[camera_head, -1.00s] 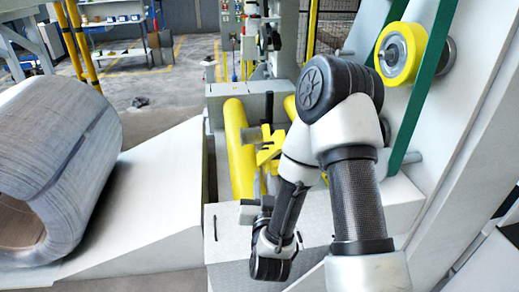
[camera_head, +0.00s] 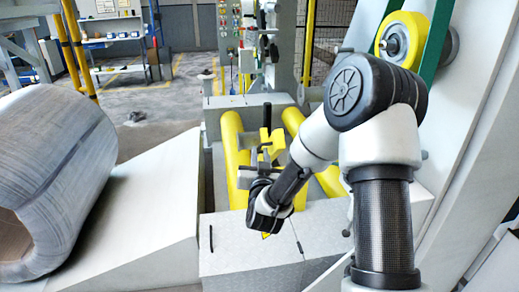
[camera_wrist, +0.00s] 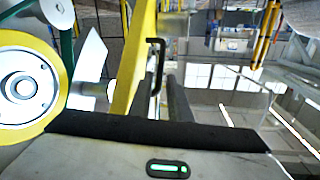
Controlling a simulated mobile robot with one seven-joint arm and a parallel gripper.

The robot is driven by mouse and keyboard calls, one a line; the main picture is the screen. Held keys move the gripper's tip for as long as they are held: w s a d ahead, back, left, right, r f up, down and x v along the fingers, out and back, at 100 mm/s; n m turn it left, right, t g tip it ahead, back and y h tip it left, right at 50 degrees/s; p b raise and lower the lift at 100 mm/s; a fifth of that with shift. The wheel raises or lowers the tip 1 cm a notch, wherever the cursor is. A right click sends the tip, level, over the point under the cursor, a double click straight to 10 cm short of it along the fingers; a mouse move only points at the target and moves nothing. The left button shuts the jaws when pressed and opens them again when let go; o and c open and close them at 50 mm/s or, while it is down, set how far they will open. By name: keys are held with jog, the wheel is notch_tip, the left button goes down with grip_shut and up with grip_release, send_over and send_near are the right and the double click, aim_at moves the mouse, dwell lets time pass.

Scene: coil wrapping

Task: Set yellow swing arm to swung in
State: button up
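The yellow swing arm shows in the wrist view as a long yellow bar (camera_wrist: 136,62) running up from the gripper, with a black bracket-like handle (camera_wrist: 156,62) beside it. In the head view, yellow parts (camera_head: 266,138) stand just beyond my gripper (camera_head: 265,157), between the yellow rollers. My gripper, in the wrist view too (camera_wrist: 163,95), has its dark fingers apart, with the handle close to or between their tips. I cannot tell whether they touch it. The arm's lower part is hidden by my gripper and wrist.
A large wire coil (camera_head: 50,165) lies at the left beside a pale sloped block (camera_head: 145,205). Yellow rollers (camera_head: 234,150) flank the swing arm. A yellow-rimmed wheel (camera_head: 400,40) with a green belt is on the right panel. A grey box (camera_head: 250,250) is below my wrist.

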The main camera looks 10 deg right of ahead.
aim_at(259, 149)
jog(key=shift+w+d, duration=0.15)
jog(key=shift+w, duration=1)
jog(key=shift+w+d, duration=0.15)
jog(key=shift+w, duration=1)
grip_shut()
